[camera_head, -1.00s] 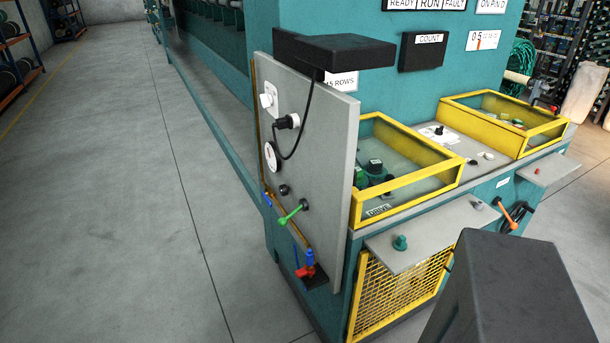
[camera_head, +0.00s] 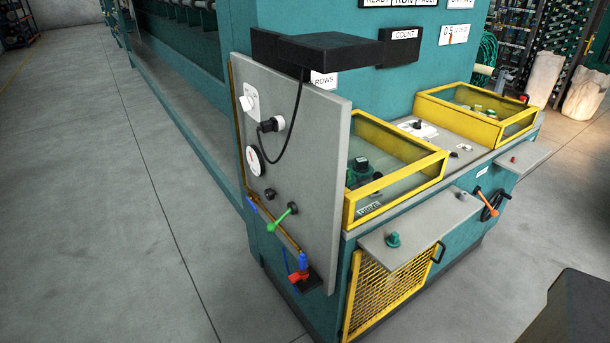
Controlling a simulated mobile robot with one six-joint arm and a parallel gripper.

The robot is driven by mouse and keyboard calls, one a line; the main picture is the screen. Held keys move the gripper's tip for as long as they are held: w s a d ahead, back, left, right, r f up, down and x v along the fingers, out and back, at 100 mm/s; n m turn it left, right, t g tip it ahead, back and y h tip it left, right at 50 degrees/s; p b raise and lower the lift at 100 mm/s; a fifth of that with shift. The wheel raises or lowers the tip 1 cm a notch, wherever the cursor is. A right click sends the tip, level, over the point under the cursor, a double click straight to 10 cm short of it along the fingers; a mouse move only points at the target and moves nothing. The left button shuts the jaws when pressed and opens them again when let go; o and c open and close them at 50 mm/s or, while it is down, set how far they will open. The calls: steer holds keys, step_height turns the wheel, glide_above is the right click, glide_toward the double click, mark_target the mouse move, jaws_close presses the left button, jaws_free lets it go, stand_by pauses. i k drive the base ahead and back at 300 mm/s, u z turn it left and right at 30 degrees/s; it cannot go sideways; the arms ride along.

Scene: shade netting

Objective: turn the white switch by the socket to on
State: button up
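A grey upright panel (camera_head: 315,150) stands at the end of the teal machine. Near its upper left edge is a white switch (camera_head: 250,101) with a round knob on a pale plate. The knob's setting is too small to read. My gripper is not in view. A dark part of my own body shows at the lower right, well away from the panel.
A black box (camera_head: 315,48) juts out above the panel. Below the switch are a white dial (camera_head: 255,161), a green lever (camera_head: 282,217) and a red-and-blue valve (camera_head: 300,268). Yellow-framed bins (camera_head: 397,185) are at right. The floor left of the panel is clear.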

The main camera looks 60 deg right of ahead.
mark_target(247, 103)
steer(key=u, duration=0.2)
steer(key=k, duration=0.15)
steer(key=z, duration=1.85)
steer(key=k, duration=0.9)
steer(key=u, duration=0.15)
steer(key=i, duration=0.7)
